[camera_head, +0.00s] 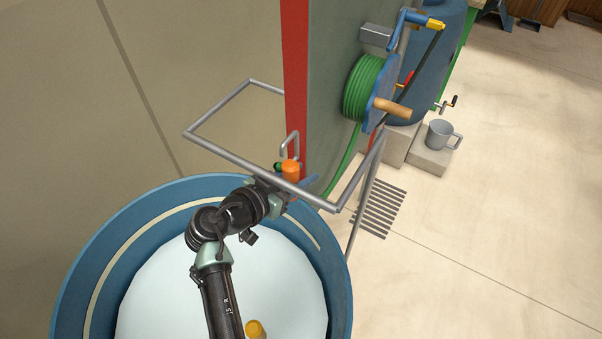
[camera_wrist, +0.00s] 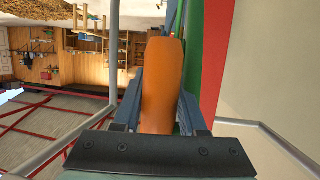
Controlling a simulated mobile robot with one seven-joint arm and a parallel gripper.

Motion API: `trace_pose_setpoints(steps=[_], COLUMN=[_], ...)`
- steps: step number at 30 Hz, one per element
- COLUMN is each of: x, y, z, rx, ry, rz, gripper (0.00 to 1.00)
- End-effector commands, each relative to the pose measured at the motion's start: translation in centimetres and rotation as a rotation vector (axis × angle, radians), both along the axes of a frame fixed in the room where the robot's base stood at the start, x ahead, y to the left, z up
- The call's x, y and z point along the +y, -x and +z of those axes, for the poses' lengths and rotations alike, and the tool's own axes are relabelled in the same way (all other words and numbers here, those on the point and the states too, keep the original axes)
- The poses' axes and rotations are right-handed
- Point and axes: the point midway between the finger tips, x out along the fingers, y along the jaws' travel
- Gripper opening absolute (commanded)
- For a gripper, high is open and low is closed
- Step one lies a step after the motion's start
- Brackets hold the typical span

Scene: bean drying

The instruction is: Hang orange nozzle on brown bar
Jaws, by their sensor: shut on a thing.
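The orange nozzle (camera_head: 290,170) is by the red and green wall, near the front bar of a grey metal frame. My gripper (camera_head: 296,183) is shut on it. In the wrist view the nozzle (camera_wrist: 163,75) lies lengthwise between the blue fingers of my gripper (camera_wrist: 160,108). A short brown bar (camera_head: 392,107) sticks out beside the green hose reel (camera_head: 364,88), up and to the right of the nozzle and apart from it. A green hose (camera_head: 345,165) hangs from the reel; its lower end is hidden.
The grey frame (camera_head: 250,165) juts from the wall around my gripper. A blue tub (camera_head: 75,270) with pale contents is below my arm. A blue barrel (camera_head: 440,60) and a grey mug (camera_head: 439,135) on a block stand right. The right floor is mostly clear.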

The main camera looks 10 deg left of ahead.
Motion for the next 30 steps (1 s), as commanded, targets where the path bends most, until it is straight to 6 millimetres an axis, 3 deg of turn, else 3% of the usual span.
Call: trace_pose_setpoints(steps=[21,30], x=[2.2,2.1], y=[5.2,5.2], z=[0.3,-2.0], rx=[0.000,-0.002], ry=[0.002,0.000], rz=[0.005,0.002], gripper=[0.00,0.00])
